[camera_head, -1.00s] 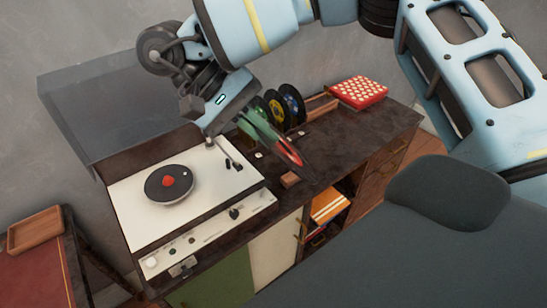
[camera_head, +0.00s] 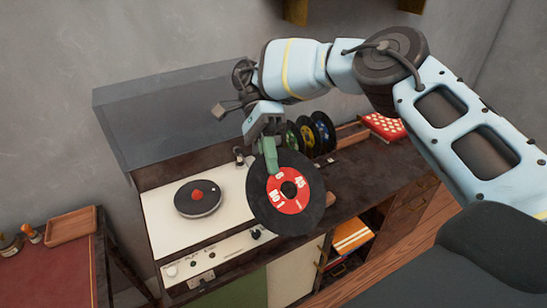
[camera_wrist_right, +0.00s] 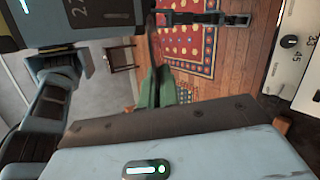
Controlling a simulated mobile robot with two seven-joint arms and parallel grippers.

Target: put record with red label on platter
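The black record with the red label (camera_head: 285,220) hangs tilted, its label facing the head camera. My right gripper (camera_head: 272,162) is shut on its upper rim with green fingers. The green fingers also show in the right wrist view (camera_wrist_right: 155,88), with the record seen nearly edge-on. The dark platter (camera_head: 198,204), with a red piece at its centre, is on the white record player (camera_head: 160,225), left of the held record in the head view. The record hides the player's right part. My left gripper is not in view.
A clear raised lid (camera_head: 170,110) stands behind the player. Several records (camera_head: 320,130) stand in a rack behind the held record, near a red white-dotted box (camera_head: 383,126). A wooden tray (camera_head: 71,226) sits on the red-topped table at left.

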